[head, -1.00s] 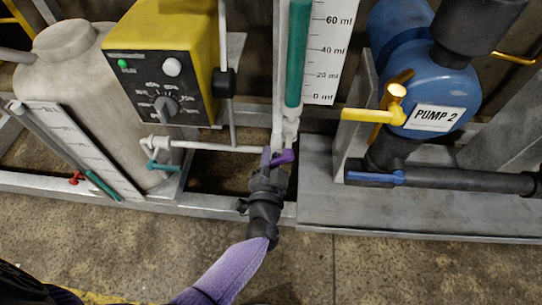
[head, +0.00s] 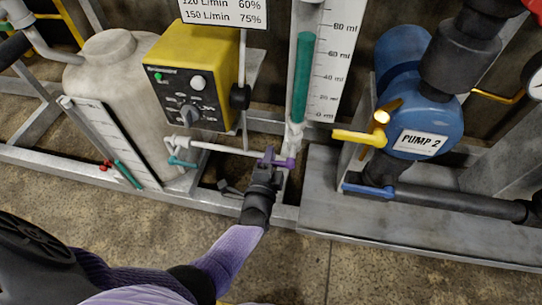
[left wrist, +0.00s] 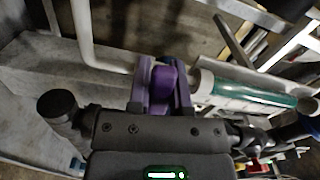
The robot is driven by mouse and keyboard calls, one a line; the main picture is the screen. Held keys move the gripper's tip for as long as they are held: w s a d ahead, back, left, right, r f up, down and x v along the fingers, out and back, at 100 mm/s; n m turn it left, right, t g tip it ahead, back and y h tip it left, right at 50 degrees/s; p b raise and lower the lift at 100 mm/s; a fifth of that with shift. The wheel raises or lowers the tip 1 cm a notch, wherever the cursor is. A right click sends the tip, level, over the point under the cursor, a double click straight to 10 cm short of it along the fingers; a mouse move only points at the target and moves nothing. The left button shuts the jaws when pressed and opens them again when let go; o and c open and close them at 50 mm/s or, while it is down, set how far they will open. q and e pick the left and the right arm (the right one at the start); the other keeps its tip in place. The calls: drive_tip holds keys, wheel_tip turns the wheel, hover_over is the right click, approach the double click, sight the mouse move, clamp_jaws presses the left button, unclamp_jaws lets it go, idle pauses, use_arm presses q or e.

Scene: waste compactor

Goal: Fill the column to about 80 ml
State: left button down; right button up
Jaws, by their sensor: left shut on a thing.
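The column (head: 302,80) is a clear upright tube holding green liquid, beside a white scale (head: 333,70) marked in ml. The top of the green stands near the 80 mark, seeming slightly below it at this angle. A purple valve handle (head: 289,162) sits at the column's foot. My left gripper (head: 272,158) is shut on this handle, partly hiding it and the valve body. In the left wrist view the purple handle (left wrist: 162,86) lies between the two fingers, with the green-filled column (left wrist: 245,92) to the right. My right gripper is not in view.
A yellow control box (head: 195,70) with a dial stands left of the column, before a pale tank (head: 115,80). A teal valve handle (head: 182,162) is to the left. Blue pump 2 (head: 425,115), with a yellow handle (head: 358,136) and blue handle (head: 368,190), is right.

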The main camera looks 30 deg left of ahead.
use_arm(q)
drive_tip(key=shift+r+m+p, duration=0.35)
drive_tip(key=shift+m, duration=0.45)
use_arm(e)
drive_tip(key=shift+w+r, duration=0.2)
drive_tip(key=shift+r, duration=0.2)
use_arm(q)
drive_tip(key=c, duration=0.5)
unclamp_jaws()
drive_tip(key=shift+c, duration=0.2)
